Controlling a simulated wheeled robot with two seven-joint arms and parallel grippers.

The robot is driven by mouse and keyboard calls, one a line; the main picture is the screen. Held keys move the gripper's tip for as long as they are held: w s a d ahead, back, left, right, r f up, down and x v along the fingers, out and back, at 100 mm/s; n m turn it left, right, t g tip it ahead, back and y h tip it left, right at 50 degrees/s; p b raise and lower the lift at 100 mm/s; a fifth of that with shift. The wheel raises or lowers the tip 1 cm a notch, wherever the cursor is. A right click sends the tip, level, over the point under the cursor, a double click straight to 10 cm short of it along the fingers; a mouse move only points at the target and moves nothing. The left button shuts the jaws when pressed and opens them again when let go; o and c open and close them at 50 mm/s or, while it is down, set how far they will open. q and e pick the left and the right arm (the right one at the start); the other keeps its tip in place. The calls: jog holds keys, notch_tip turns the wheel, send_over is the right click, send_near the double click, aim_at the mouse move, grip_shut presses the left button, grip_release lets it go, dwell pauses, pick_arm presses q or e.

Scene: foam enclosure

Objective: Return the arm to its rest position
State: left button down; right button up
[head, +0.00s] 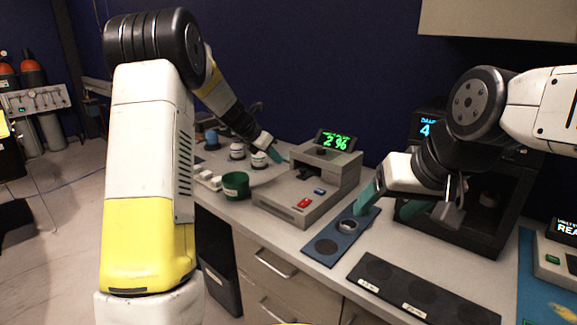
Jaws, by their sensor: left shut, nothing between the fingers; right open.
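My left arm (150,150) rises large at the left and bends over toward the back of the counter. Its gripper (277,156) is shut and empty, above the counter between the white-lidded jars and the grey machine. My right arm (480,105) comes in from the right, and its gripper (384,212) is open with teal fingers apart. The cup appears to be outside the fingers.
A grey machine (292,198) with a green "2%" display (337,140) stands mid-counter. A green cup (236,184) and white-lidded jars (259,159) stand left of it. A black open-fronted box (478,225) is behind my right gripper. A dark plate (415,290) lies in front.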

pick_arm(q)
jog(key=s+a+r+m, duration=0.1)
jog(key=s+r+m, duration=0.45)
jog(key=s, duration=0.35)
jog(key=s+a+r+m, duration=0.1)
jog(key=s+r+m, duration=0.45)
jog(key=s, duration=0.35)
jog(key=s+a+f+m+y, duration=0.1)
jog(key=s+m, duration=0.7)
jog(key=s, duration=0.3)
jog(key=s+a+f+m+y, duration=0.1)
jog(key=s+a+m+y, duration=0.1)
jog(key=s+m, duration=0.6)
jog(key=s, duration=0.2)
jog(key=shift+s+m+t, duration=0.3)
jog(key=shift+s, duration=0.1)
